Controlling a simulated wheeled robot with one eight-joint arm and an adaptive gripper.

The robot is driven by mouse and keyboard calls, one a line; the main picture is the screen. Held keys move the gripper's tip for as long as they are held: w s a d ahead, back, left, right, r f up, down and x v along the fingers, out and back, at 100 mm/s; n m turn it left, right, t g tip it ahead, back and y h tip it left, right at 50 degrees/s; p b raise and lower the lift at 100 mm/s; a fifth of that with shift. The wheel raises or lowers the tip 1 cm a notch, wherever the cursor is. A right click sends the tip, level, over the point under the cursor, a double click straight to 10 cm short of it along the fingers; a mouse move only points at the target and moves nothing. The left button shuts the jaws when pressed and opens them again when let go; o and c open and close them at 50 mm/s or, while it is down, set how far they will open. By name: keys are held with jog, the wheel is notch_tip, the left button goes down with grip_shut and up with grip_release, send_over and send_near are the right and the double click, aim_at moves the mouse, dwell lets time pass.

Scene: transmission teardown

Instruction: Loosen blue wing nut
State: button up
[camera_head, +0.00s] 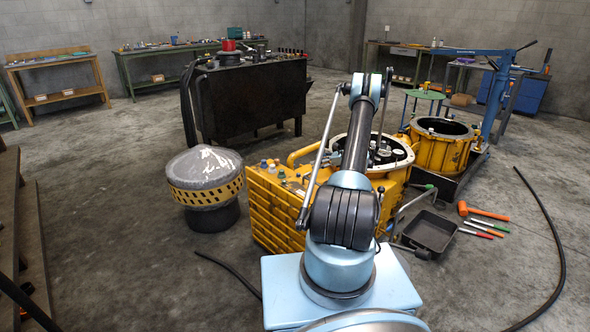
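The yellow transmission housing (275,215) stands on the floor just ahead of my arm, with a round open end (400,152) at its right. Several small coloured caps or knobs (272,166) sit on its top left edge, some of them bluish. They are too small to tell whether one is the blue wing nut. My arm rises in front of the housing and covers its middle. I cannot make out my gripper; the far end of the arm is hidden behind its own links.
A grey dome with a yellow band (206,177) stands left of the housing. A second yellow ring-shaped casing (440,146) stands at right. A black tray (431,232), an orange mallet (483,212), tools and a black hose (550,225) lie on the floor. A blue hoist (497,95) stands behind.

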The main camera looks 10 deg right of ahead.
jog(key=x, duration=1.5)
jog(key=shift+c, duration=0.6)
jog(key=c, duration=1)
